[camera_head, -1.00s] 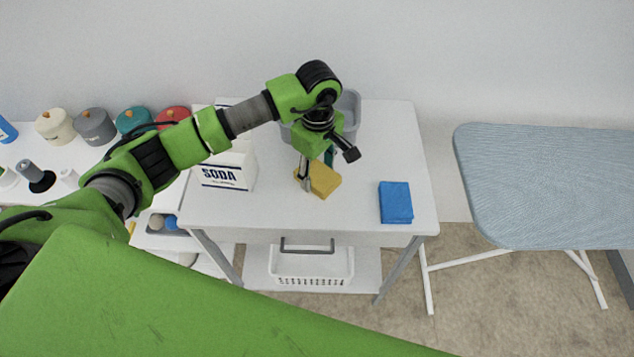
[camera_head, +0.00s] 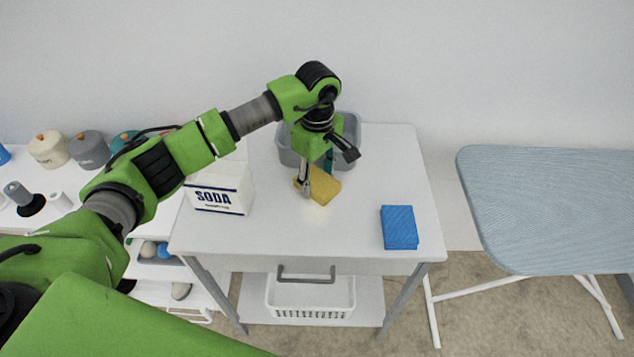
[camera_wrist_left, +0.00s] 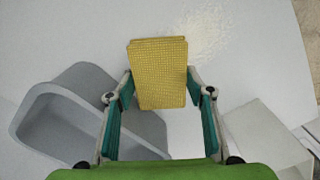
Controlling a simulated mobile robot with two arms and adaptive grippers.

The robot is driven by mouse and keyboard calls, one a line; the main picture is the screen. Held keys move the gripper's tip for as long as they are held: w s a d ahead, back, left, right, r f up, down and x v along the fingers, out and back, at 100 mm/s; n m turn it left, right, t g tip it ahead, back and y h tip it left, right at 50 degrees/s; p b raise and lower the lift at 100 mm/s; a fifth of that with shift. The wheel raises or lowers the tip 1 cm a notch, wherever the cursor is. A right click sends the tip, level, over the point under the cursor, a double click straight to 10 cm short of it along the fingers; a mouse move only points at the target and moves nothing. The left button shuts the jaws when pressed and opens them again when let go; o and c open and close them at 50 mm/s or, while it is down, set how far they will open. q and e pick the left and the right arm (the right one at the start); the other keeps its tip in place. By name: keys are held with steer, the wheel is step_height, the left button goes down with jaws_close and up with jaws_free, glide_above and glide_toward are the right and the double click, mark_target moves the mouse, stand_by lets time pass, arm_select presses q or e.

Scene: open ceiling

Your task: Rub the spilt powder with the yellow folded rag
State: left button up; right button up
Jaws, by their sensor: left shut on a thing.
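The yellow folded rag (camera_head: 326,187) is pinched in my left gripper (camera_head: 312,183), over the middle of the white table. In the left wrist view the rag (camera_wrist_left: 159,70) stands out between the two fingers (camera_wrist_left: 160,97), which press on its sides. The spilt powder (camera_wrist_left: 203,32) is a pale, speckled patch on the tabletop, beside the rag's far right edge in that view. In the head view the powder is a faint patch (camera_head: 318,204) just in front of the rag. I cannot tell whether the rag touches the table. My right gripper is out of view.
A grey basin (camera_head: 352,130) stands behind my gripper. A white SODA box (camera_head: 220,190) stands to the left and a blue folded cloth (camera_head: 399,228) lies to the right. The table (camera_head: 300,235) is clear between them at the front. An ironing board (camera_head: 550,205) stands at right.

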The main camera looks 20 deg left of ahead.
mark_target(316, 231)
arm_select(q)
steer(key=shift+s+d+p, duration=0.2)
steer(key=shift+s+p, duration=0.2)
steer(key=shift+s, duration=0.5)
steer(key=shift+s+d+f+p, duration=0.1)
steer(key=shift+s+d+p, duration=0.2)
steer(key=shift+s, duration=0.8)
steer(key=shift+s+d+f+p, duration=0.15)
steer(key=shift+s+d, duration=0.15)
steer(key=shift+s, duration=0.75)
steer(key=shift+s+d+r, duration=0.1)
steer(key=shift+s+d, duration=0.2)
steer(key=shift+s, duration=0.65)
steer(key=shift+s+d+r, duration=0.15)
steer(key=shift+s+d, duration=0.1)
steer(key=shift+s, duration=0.65)
steer(key=shift+s+d+r, duration=0.1)
steer(key=shift+s+d, duration=0.2)
steer(key=shift+s, duration=0.65)
steer(key=shift+w+r+p, duration=0.1)
steer(key=shift+r+p, duration=1.1)
steer(key=shift+r, duration=1.85)
steer(key=shift+r+p, duration=0.4)
steer(key=shift+r, duration=1.1)
